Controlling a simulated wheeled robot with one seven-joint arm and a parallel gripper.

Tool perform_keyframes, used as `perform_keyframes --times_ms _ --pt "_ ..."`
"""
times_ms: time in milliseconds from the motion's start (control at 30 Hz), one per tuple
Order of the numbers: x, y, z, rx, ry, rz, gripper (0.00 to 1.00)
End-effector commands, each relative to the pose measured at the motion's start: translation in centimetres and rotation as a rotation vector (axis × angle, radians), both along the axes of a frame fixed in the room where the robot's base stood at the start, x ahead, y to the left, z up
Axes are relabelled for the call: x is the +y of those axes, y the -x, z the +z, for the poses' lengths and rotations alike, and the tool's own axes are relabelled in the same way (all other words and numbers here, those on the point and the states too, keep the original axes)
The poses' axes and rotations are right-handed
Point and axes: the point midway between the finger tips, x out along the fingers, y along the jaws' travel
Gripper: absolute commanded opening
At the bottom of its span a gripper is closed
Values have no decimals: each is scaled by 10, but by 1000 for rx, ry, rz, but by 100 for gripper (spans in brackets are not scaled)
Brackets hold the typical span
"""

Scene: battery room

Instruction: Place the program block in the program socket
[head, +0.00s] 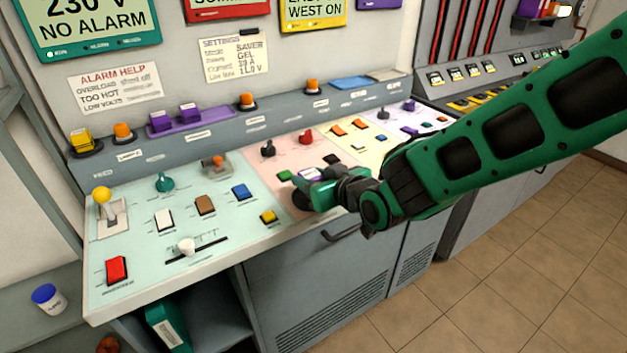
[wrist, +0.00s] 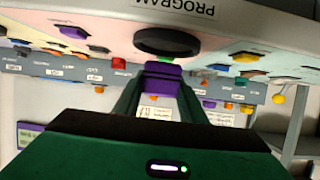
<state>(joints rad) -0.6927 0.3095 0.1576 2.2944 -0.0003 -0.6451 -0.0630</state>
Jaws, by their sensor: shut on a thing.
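My gripper (head: 322,190) reaches in from the right over the front edge of the pink panel section. In the wrist view my gripper (wrist: 161,78) is shut on a purple block, the program block (wrist: 161,83), which sits between the two dark green fingers. A dark round socket (wrist: 168,42) lies just beyond the block, with an upside-down PROGRAM label near it. The block appears apart from the socket, but the exact gap cannot be told.
A purple holder (head: 195,134) with purple blocks stands on the back ledge, beside orange and yellow knobs. A red knob (head: 306,137) and a black knob (head: 267,149) rise from the pink section. A yellow-topped lever (head: 103,196) stands far left. A handle (head: 343,233) juts below the panel edge.

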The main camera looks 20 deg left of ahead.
Motion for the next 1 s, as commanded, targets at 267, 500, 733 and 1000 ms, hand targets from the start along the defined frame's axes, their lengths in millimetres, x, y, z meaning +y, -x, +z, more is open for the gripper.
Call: perform_keyframes --times_ms 267,500,733,1000 --pt "0 0 -7 -1 -2 0 14" --pt "0 0 -11 0 0 -1 14" --pt "0 0 -17 0 1 -1 14" --pt "-1 0 -19 0 0 -1 56"
